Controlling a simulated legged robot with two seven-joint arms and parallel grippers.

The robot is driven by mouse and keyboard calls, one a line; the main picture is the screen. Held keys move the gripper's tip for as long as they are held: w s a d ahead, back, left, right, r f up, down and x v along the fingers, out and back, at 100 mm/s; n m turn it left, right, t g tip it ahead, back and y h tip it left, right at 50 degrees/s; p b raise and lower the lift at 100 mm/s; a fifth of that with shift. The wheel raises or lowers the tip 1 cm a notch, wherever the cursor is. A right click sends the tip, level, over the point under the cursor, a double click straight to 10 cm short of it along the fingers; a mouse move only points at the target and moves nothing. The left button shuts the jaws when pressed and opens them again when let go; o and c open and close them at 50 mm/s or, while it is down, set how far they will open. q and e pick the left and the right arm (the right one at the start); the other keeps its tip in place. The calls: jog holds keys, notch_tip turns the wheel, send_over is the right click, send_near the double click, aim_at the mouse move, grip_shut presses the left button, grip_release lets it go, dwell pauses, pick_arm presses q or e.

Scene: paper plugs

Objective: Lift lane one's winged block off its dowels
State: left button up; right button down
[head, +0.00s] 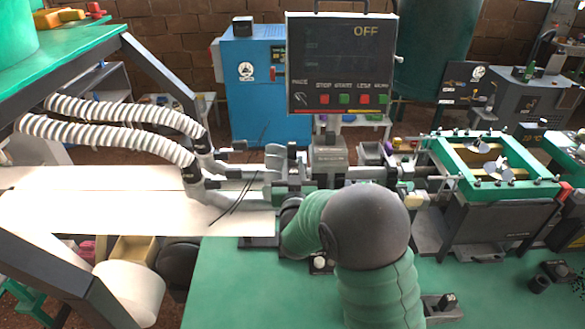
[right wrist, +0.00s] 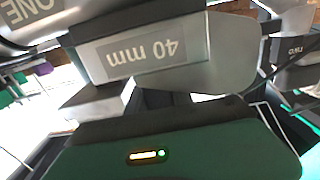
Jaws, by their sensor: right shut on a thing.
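In the right wrist view a grey block with a plate reading "40 mm" upside down (right wrist: 150,52) fills the upper middle, a pale wing-like side (right wrist: 228,60) spreading to its right. A rounded grey part marked "ONE" (right wrist: 30,12) is at upper left. My right gripper (head: 290,203) reaches from the front to the inner end of the white paper strips and is shut on the winged block. Its green body with a lit indicator shows at the wrist view's bottom. My forearm hides most of the grip in the head view. The dowels cannot be made out. My left gripper is not shown.
White paper strips (head: 110,205) run in from the left, under two ribbed hoses (head: 120,107). A black control panel reading "OFF" (head: 340,62) stands behind. A green-framed machine (head: 490,165) is at right. The green tabletop (head: 240,290) is mostly clear in front.

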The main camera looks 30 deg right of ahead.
jog(key=shift+d, duration=0.1)
jog(key=shift+r+p, duration=0.4)
jog(key=shift+r, duration=0.3)
dwell(0.6)
jog(key=shift+r+p, duration=1.05)
jog(key=shift+r, duration=0.5)
jog(key=shift+w+r, duration=0.1)
jog(key=shift+r, duration=0.05)
jog(key=shift+r+p, duration=0.95)
jog(key=shift+r, duration=0.4)
jog(key=shift+r, duration=0.1)
